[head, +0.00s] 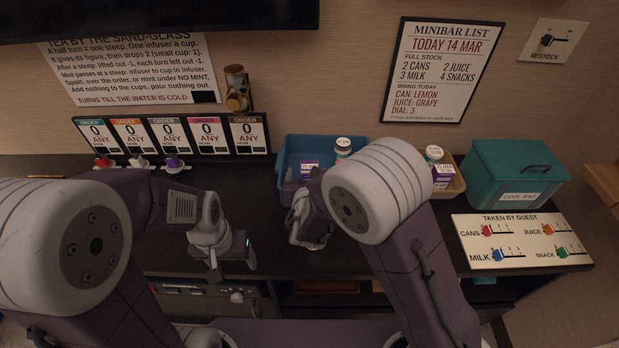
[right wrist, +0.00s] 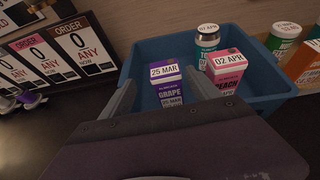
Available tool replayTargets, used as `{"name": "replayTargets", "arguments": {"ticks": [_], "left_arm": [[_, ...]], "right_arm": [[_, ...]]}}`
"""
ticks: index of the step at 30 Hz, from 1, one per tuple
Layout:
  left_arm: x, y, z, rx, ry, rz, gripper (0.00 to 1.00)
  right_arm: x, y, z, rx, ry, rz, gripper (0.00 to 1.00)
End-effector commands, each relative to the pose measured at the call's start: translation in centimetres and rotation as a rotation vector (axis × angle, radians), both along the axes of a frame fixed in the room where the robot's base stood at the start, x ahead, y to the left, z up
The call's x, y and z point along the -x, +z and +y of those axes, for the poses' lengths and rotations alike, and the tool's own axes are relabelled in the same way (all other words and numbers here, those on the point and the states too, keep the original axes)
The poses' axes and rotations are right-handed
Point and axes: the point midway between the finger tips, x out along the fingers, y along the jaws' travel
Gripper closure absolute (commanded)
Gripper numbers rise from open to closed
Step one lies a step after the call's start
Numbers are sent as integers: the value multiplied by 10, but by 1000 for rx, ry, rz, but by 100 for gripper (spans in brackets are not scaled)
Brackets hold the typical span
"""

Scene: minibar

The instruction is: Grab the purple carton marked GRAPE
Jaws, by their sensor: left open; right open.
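The purple carton marked GRAPE (right wrist: 170,92), with a 25 MAR label, stands in the blue tray (right wrist: 262,103). A purple carton top with a white label (head: 309,165) also shows in the tray in the head view. My right gripper (right wrist: 162,92) is open, its two fingers apart on the left and right of the GRAPE carton in the right wrist view. I cannot tell whether either finger touches it. The carton's lower part is hidden by the gripper body. My left gripper (head: 232,262) is open and empty over the counter's front edge.
A pink PEACH carton (right wrist: 229,73) stands right of the right finger, with a can (right wrist: 207,45) behind. Order signs (head: 170,136) line the back left.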

Motion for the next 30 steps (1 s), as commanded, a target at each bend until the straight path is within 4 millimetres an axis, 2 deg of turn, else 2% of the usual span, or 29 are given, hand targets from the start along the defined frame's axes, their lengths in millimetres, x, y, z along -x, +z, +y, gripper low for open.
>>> {"name": "replayTargets", "arguments": {"ticks": [2,9,12,18,24,26,30], "left_arm": [[0,0,0,0,0,0,31],[0,2,0,0,0,0,31],[0,2,0,0,0,0,31],[0,2,0,0,0,0,31],[0,2,0,0,0,0,31],[0,2,0,0,0,0,31],[0,2,0,0,0,0,31]], "right_arm": [[-4,-1,-1,0,-2,0,29],[-42,-14,-8,-1,-4,0,29],[-49,-17,-7,0,-2,1,29],[-49,-17,-7,-1,-1,1,29],[-49,-17,-7,-1,-1,1,85],[-49,-17,-7,0,-2,1,100],[-49,-17,-7,-1,-1,0,100]]}}
